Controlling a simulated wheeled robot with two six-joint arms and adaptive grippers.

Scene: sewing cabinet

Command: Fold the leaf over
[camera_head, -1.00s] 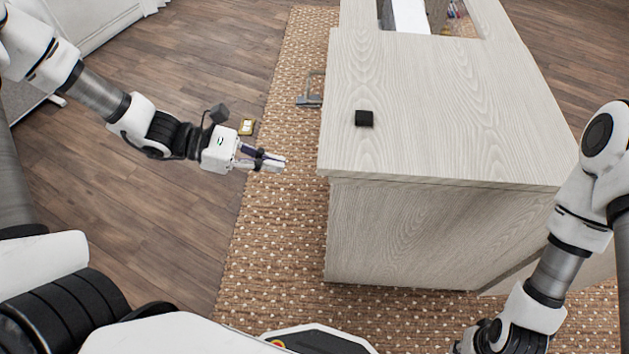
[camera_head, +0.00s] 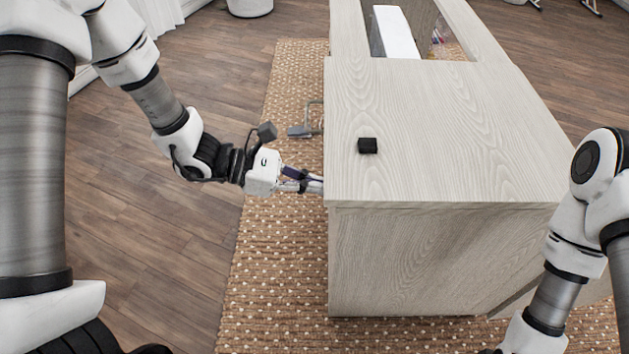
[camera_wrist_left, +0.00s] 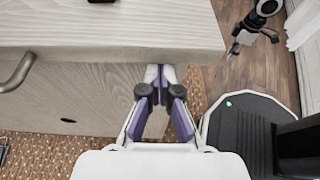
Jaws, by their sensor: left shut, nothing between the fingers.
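The leaf (camera_head: 455,130) is the pale wood-grain panel at the near end of the cabinet top. It lies flat, and a small black block (camera_head: 367,145) rests near its left edge. My left gripper (camera_head: 316,186) is shut and empty at the leaf's near left corner, its tips at or just under the edge. In the left wrist view its purple-padded fingers (camera_wrist_left: 159,78) reach beneath the overhanging leaf edge (camera_wrist_left: 120,51); whether they touch it I cannot tell. My right arm is at the right in the head view, its fingers out of frame. A small gripper (camera_wrist_left: 236,48) shows in the wrist view.
The cabinet body (camera_head: 420,265) stands on a brown dotted rug (camera_head: 270,270). Behind the leaf is an open well (camera_head: 440,45) with a white piece inside. A metal handle (camera_wrist_left: 17,72) sticks out from the cabinet side. Wood floor is clear at left.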

